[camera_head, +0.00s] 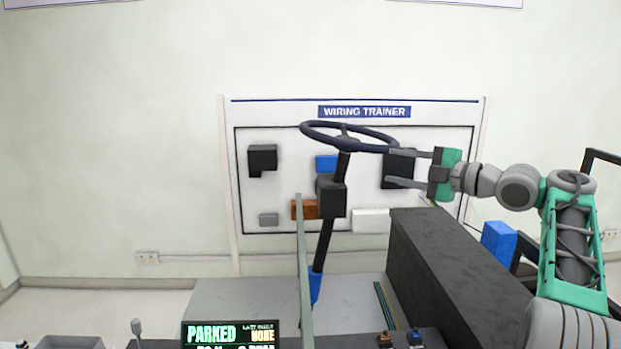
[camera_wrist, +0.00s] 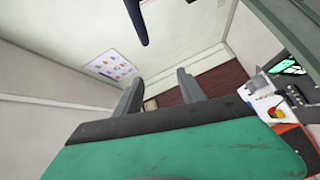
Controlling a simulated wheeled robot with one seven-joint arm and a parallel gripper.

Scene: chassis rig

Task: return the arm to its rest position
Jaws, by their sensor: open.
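My gripper (camera_head: 391,167) is at the right of the head view, with its two grey fingers pointing left and spread apart. Nothing shows between the fingers. The green gripper body joins my grey and green arm, which reaches in from the right edge. The dark steering wheel (camera_head: 322,137) stands on a tilted column just left of the gripper. The upper fingertip overlaps the wheel's right rim in the picture; I cannot tell whether they touch. In the wrist view the open fingers (camera_wrist: 158,77) also show empty, with a dark bar-like part above them.
A dark block-shaped console (camera_head: 445,265) stands below the gripper. The wiring trainer board (camera_head: 290,113) is behind the wheel. A thin greenish post (camera_head: 304,260) rises left of the column. A display reading PARKED (camera_head: 230,334) is at the bottom. A blue box (camera_head: 498,242) is beside my arm.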

